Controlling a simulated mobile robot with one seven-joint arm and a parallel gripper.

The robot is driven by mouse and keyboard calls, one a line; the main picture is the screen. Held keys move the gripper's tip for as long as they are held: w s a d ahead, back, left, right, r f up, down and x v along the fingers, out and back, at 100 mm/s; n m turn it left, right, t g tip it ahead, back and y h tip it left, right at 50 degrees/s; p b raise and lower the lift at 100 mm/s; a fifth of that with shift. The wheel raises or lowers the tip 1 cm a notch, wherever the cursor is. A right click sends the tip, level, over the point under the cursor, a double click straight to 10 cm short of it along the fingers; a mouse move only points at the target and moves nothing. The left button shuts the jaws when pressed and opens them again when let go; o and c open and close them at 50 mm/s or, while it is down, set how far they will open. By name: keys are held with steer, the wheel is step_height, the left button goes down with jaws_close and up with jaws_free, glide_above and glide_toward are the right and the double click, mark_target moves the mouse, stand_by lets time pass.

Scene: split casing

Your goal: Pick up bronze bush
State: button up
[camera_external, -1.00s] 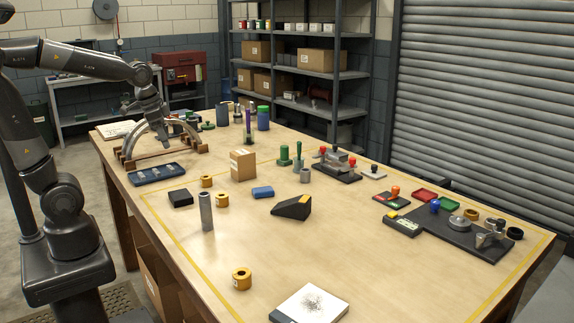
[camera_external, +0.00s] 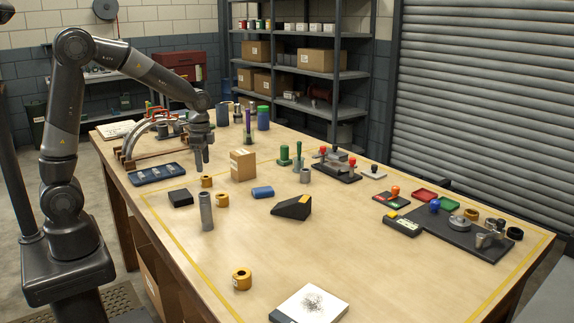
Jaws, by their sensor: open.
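Three short gold-bronze rings with center holes stand on the bench and look like bushes. One bronze bush (camera_external: 207,181) is near the blue tray, another bronze bush (camera_external: 222,201) is beside the grey cylinder, and a third bronze bush (camera_external: 242,280) is near the front edge. A smaller, darker bronze ring (camera_external: 471,214) sits on the black plate at the right. I cannot tell which one the task means. My gripper (camera_external: 200,168) is open, pointing down above the bench, behind and above the nearest ring to it. It appears apart from everything; the fingers are small in this view.
An upright grey cylinder (camera_external: 206,212) and a black block (camera_external: 180,198) stand close to two of the rings. A cardboard box (camera_external: 243,165) is right of my gripper. A metal arch (camera_external: 138,138) on a wooden stand is to its left. The front middle is mostly clear.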

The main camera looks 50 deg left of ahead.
mark_target(206, 176)
steer(key=f, duration=0.6)
steer(key=shift+w+d+f, duration=0.1)
steer(key=shift+w+f, duration=0.15)
steer(key=shift+w, duration=0.05)
steer(key=c, duration=1.2)
steer(key=shift+c, duration=0.3)
steer(key=shift+r, duration=0.15)
